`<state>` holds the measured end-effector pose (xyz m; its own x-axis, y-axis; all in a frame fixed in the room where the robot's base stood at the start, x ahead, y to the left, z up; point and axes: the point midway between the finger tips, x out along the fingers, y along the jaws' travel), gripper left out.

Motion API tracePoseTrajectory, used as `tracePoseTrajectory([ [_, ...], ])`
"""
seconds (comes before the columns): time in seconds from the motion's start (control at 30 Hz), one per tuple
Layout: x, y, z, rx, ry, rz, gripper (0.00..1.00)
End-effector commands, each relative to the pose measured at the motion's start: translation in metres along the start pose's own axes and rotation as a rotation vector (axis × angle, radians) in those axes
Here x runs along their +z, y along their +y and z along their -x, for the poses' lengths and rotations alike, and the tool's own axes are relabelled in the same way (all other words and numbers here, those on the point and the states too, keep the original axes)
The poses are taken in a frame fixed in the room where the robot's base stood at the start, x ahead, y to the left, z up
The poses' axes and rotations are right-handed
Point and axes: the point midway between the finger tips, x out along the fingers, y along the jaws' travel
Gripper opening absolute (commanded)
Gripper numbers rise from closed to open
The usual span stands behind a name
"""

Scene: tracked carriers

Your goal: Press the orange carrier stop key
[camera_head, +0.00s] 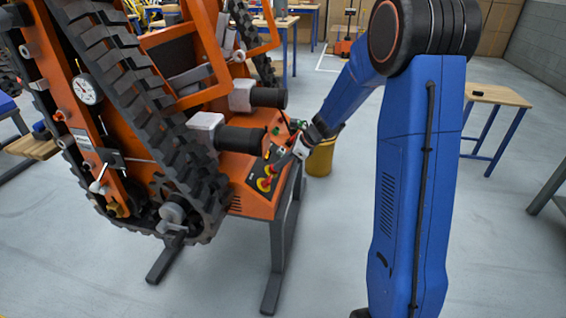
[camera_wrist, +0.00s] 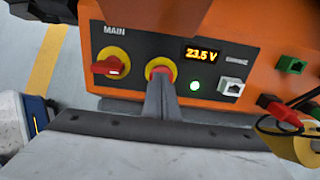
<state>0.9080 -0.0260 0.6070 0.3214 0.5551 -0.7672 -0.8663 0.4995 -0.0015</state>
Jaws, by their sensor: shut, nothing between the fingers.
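The orange tracked carrier (camera_head: 250,205) stands tilted on a stand, with a dark control panel (camera_wrist: 135,47) on its end. The stop key (camera_wrist: 160,66) is a red button in a yellow ring, in the middle of the panel in the wrist view. My gripper (camera_wrist: 163,82) is shut and empty. Its fingertips are right at the key and hide its lower part; I cannot tell whether they touch or press it. In the head view my gripper (camera_head: 279,164) reaches the panel from the right.
A red MAIN rotary switch (camera_wrist: 112,66) on yellow sits left of the key. Right of it are a 23.5 V display (camera_wrist: 201,53), a lit green lamp (camera_wrist: 195,85), and a white socket (camera_wrist: 231,86). Red plugs (camera_wrist: 284,112) with black cables are farther right. A yellow bin (camera_head: 320,158) stands behind.

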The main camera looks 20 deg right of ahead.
Motion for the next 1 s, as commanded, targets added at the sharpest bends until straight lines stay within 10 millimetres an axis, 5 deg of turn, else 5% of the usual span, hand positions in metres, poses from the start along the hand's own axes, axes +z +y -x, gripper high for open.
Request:
tracePoseTrajectory([
  [0.47,0.001,0.000,0.010,0.000,0.001,0.001,0.00],
  [1.0,0.006,-0.001,0.108,-0.001,-0.002,0.004,0.00],
])
